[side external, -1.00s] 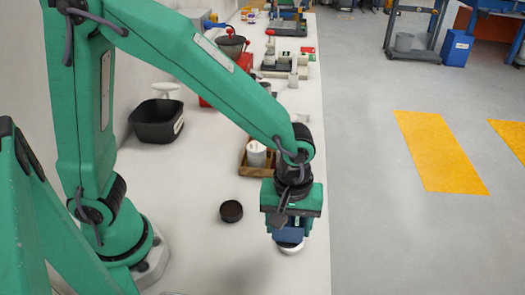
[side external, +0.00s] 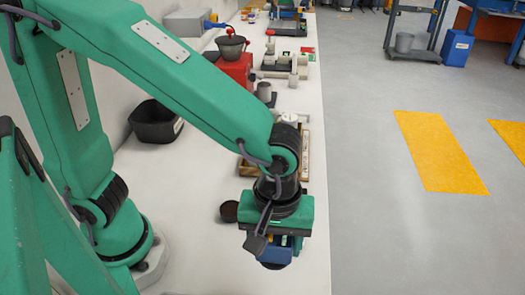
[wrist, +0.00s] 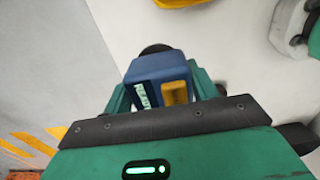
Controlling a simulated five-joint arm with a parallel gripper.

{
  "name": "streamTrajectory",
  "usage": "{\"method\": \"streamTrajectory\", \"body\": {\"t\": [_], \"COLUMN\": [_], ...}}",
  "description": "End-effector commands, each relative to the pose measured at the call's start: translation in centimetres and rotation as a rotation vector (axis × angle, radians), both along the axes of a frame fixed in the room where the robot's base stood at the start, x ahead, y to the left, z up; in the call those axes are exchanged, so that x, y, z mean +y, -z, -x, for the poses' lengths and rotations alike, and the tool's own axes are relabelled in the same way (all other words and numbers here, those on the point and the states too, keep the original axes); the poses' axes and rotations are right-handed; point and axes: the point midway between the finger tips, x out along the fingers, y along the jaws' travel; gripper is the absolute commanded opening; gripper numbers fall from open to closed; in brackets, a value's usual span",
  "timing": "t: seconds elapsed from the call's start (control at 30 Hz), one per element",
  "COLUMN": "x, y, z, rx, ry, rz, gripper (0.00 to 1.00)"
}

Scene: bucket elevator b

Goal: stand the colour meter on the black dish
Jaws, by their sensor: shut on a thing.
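The colour meter is a blue block with a yellow patch (wrist: 160,76), held between the fingers of my gripper (wrist: 152,92) in the wrist view. In the side view the meter (side external: 272,252) hangs below my gripper (side external: 275,240), its dark rounded underside showing. The black dish (side external: 229,211) lies on the white bench, left of and behind the gripper, its right edge close to the gripper's outline. In the wrist view a dark round shape shows beyond the meter; I cannot tell whether it is the dish or part of the meter.
A black bin (side external: 156,122) stands on the bench at the left. A wooden tray (side external: 248,170) is partly hidden behind my arm. A red machine (side external: 236,70) and other equipment stand farther back. The bench around the dish's left side is clear. The bench's right edge is near the gripper.

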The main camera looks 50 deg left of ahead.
Motion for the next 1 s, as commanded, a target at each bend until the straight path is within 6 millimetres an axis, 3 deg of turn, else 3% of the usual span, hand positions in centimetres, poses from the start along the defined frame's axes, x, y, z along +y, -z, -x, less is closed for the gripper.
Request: {"method": "streamTrajectory", "body": {"t": [0.47, 0.67, 1.0], "x": [0.7, 3.1, 9.2], "y": [-0.2, -0.7, -1.4], "z": [-0.1, 0.1, 1.6], "rx": [-0.001, -0.001, -0.003], "ry": [-0.037, -0.177, -0.562], "rz": [0.001, 0.001, 0.003], "gripper": [0.23, 0.23, 0.23]}}
